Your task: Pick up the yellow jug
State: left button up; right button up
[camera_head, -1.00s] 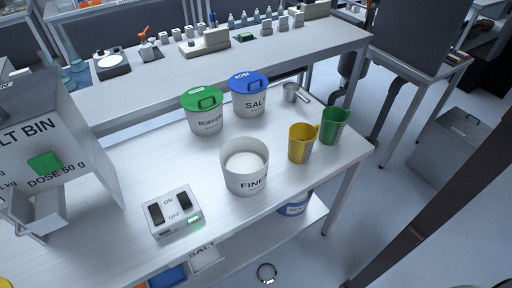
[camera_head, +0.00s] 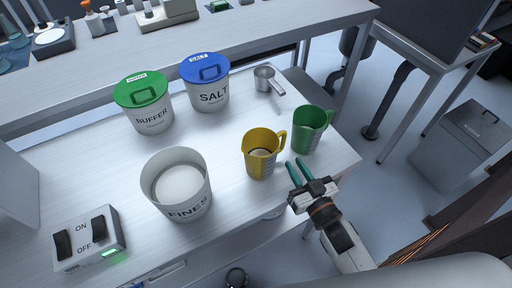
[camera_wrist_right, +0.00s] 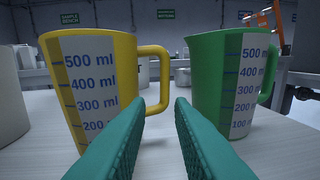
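The yellow jug (camera_head: 260,157) stands upright near the right end of the white table, its handle turned to the right. In the right wrist view the yellow jug (camera_wrist_right: 90,85) fills the left side, with its handle (camera_wrist_right: 157,75) toward the middle. My right gripper (camera_head: 298,168) is open and empty, with teal fingers, just in front of and right of the yellow jug. In the right wrist view its fingers (camera_wrist_right: 155,130) are apart, pointing between the two jugs. My left gripper is not in view.
A green jug (camera_head: 310,130) stands close to the right of the yellow jug. A white FINES tub (camera_head: 180,195) is to its left. The BUFFER tub (camera_head: 148,115), SALT tub (camera_head: 208,92) and metal scoop (camera_head: 266,80) stand behind. A switch box (camera_head: 90,240) is at front left.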

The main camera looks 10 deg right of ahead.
aim_at(282, 147)
jog(key=shift+w+a+r, duration=0.15)
jog(key=shift+w+r, duration=0.1)
jog(key=shift+w, duration=0.85)
jog(key=shift+x, duration=0.8)
jog(key=shift+w+a+f+p, duration=0.1)
jog(key=shift+w+f+p, duration=0.1)
jog(key=shift+w+p, duration=0.15)
jog(key=x, duration=0.4)
jog(key=shift+w+f+p, duration=0.2)
jog(key=shift+w+p, duration=0.15)
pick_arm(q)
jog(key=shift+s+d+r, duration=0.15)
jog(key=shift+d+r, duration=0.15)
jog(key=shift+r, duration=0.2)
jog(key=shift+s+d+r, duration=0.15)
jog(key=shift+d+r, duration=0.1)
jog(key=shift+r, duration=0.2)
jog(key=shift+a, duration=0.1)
pick_arm(e)
jog(key=shift+s, duration=0.1)
grip_shut()
